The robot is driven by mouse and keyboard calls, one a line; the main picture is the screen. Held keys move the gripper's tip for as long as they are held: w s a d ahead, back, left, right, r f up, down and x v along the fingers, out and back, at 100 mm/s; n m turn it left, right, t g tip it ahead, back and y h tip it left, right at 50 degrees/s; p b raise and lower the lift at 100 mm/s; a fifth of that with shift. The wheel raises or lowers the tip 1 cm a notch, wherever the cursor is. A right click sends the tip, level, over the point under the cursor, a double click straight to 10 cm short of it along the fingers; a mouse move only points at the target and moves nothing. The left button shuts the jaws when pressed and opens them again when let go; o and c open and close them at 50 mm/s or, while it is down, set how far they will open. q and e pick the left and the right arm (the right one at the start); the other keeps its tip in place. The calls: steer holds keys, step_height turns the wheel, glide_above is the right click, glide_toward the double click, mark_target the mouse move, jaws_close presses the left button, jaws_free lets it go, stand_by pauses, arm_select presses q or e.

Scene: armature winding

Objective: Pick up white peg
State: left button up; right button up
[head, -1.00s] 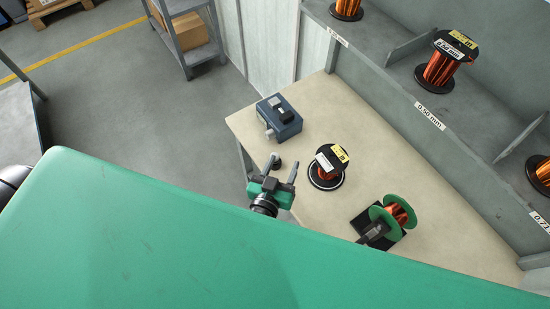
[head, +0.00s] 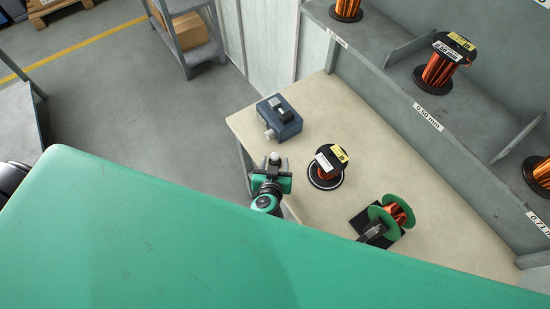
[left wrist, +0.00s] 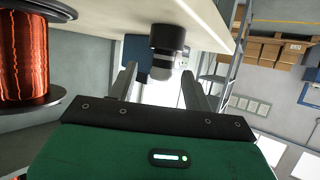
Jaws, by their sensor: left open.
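The white peg (head: 274,156) stands near the left edge of the pale worktable (head: 385,165), partly hidden behind my left gripper in the head view. In the left wrist view, where the table is upside down, the peg (left wrist: 162,68) shows as a pale grey-white piece on a black round base (left wrist: 167,38). My left gripper (head: 271,166) is open, its fingers pointing towards the peg. In the left wrist view the peg appears between the two fingertips (left wrist: 159,76); I cannot tell how deep it sits between them. No contact shows. My right gripper is not in view.
A black-ended copper wire spool (head: 327,168) stands close to the right of the gripper. A green-flanged spool (head: 394,214) on a black stand is further right. A blue box device (head: 282,118) sits behind the peg. Shelves (head: 400,80) with spools line the right.

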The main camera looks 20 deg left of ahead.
mark_target(275, 159)
arm_select(q)
steer(key=x, duration=0.5)
steer(key=shift+a+f, duration=0.1)
steer(key=shift+f, duration=0.05)
steer(key=c, duration=1)
